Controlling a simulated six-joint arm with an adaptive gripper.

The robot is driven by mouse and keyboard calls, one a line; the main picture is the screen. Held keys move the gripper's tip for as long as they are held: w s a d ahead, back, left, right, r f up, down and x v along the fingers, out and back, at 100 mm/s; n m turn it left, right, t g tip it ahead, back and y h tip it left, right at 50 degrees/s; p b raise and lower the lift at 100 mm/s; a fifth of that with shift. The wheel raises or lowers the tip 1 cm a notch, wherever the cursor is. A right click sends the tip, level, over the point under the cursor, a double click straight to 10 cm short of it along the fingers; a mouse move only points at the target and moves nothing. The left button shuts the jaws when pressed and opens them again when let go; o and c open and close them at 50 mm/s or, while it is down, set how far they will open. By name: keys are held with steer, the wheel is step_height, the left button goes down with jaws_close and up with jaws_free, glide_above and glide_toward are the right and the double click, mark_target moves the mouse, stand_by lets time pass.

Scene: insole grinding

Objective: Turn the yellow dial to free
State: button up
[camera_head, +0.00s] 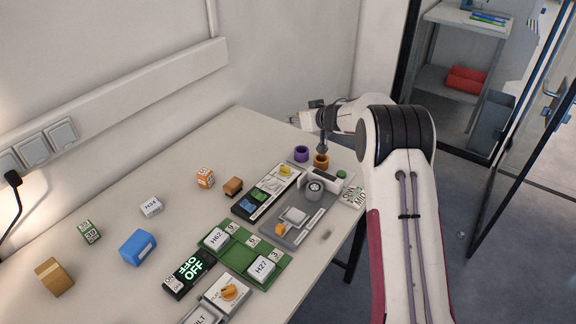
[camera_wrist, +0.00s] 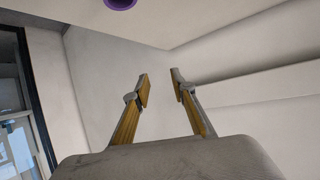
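An orange-yellow dial (camera_head: 230,292) sits on a white box (camera_head: 213,289) at the front of the table, in the head view. The small lettering around it is not clearly readable. Another orange-yellow knob (camera_head: 280,230) is on the grey machine (camera_head: 268,238) farther back. I cannot tell from the pictures which one is set to what. My gripper (camera_head: 293,120) is raised over the far right part of the table, well away from both. In the wrist view my gripper (camera_wrist: 160,84) has its fingers apart with nothing between them. No dial shows in the wrist view.
Purple (camera_head: 301,153) and orange (camera_head: 321,160) cups stand below my arm.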

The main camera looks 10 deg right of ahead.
steer(key=s+f+n+g+y, duration=0.2)
steer(key=s+f+n+g, duration=0.1)
steer(key=s+n, duration=0.1)
steer(key=n+g+y, duration=0.1)
steer(key=n+g, duration=0.2)
glide_toward(285, 167)
steer(key=shift+w+a+f, duration=0.15)
steer(key=shift+a+f, duration=0.05)
steer(key=shift+f, duration=0.1)
steer(key=shift+w+a+f, duration=0.1)
steer(key=shift+x, duration=3.75)
jaws_close()
